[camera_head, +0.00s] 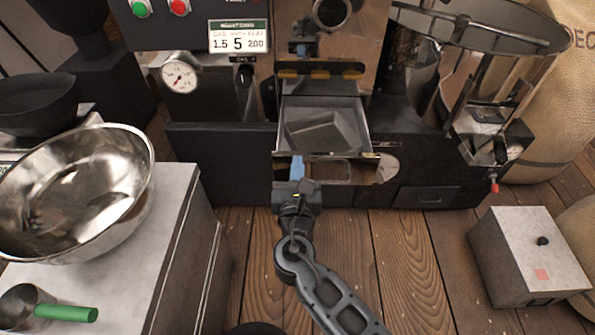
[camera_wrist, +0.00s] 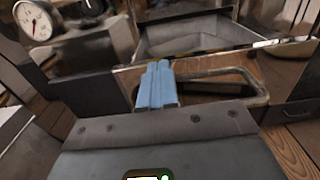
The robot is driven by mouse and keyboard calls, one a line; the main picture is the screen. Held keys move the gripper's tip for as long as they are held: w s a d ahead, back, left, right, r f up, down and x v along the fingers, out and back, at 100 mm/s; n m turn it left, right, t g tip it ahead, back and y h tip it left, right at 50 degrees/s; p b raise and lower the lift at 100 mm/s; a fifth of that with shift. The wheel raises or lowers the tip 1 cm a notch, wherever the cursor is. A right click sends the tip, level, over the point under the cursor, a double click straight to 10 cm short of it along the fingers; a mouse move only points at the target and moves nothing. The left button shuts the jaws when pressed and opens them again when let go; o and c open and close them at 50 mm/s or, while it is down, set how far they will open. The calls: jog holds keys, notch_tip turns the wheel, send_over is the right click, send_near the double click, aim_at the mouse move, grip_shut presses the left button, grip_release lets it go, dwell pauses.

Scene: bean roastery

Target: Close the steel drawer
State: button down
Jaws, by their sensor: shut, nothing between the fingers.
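The steel drawer (camera_head: 357,112) stands pulled out of the dark roaster base in the head view, with its open top and inner walls showing. Its front has a loop handle (camera_wrist: 258,88), seen close in the wrist view. My gripper (camera_head: 297,163) is shut and empty, with its blue fingers together. The fingers (camera_wrist: 157,84) are at the left part of the drawer front, beside the left end of the handle. I cannot tell whether they touch the front. The lower edge of the drawer front is partly hidden by my gripper.
A steel bowl (camera_head: 128,205) and a green-handled scoop (camera_head: 65,313) are on the cabinet at the left. A grey box (camera_head: 510,262) with a black knob stands on the floor at the right. A pressure gauge (camera_head: 179,77) is on the machine. Wooden floor is clear before the drawer.

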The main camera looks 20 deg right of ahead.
jog(key=b+x, duration=0.4)
jog(key=x, duration=1.4)
jog(key=shift+w+d+b, duration=0.1)
jog(key=shift+w+b, duration=0.1)
jog(key=shift+b, duration=0.2)
jog(key=shift+s, duration=0.1)
